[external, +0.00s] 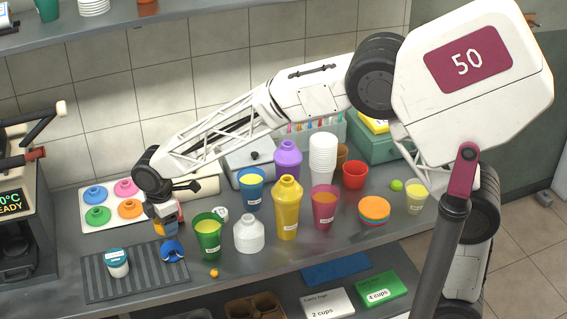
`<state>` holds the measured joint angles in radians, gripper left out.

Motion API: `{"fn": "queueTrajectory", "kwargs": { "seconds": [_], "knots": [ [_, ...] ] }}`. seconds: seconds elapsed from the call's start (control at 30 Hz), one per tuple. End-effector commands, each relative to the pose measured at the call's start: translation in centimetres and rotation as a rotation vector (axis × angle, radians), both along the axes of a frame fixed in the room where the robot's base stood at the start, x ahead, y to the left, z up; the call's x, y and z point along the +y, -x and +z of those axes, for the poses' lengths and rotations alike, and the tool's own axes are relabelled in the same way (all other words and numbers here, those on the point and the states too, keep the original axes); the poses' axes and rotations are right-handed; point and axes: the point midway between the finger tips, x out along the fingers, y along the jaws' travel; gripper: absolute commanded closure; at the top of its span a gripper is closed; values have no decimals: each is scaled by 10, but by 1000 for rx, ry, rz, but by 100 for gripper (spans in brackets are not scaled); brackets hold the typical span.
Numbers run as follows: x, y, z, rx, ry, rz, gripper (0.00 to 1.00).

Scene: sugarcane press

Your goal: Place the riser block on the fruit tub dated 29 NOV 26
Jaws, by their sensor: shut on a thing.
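My gripper (168,236) points down above the right part of a ribbed grey mat. It is shut on a small blue object (172,252); its shape is partly hidden, and I cannot tell for sure that it is the riser block. A white tub with a teal lid (117,262) stands upright on the mat, to the left of my gripper and apart from it. Its label is too small to read, so I cannot confirm the date. Another small white item (221,214) is partly hidden behind the green cup; I cannot tell what it is.
The ribbed mat (95,287) lies at the counter's front left. A green cup (208,236), white bottle (249,233) and yellow bottle (286,208) stand close to my gripper's right. A tray with coloured rings (86,224) lies behind. A small orange ball (214,273) is near the front edge.

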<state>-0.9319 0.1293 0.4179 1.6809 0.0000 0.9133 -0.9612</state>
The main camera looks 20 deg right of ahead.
Motion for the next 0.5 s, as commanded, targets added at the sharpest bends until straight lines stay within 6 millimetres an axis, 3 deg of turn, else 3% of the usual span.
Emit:
{"fn": "queueTrajectory", "kwargs": {
  "seconds": [0.1,0.3,0.5],
  "knots": [
    [15,23,0,0,0,33,61],
    [32,49,0,0,0,70,61],
    [31,48,-35,1,1,68,61]
  ]
}}
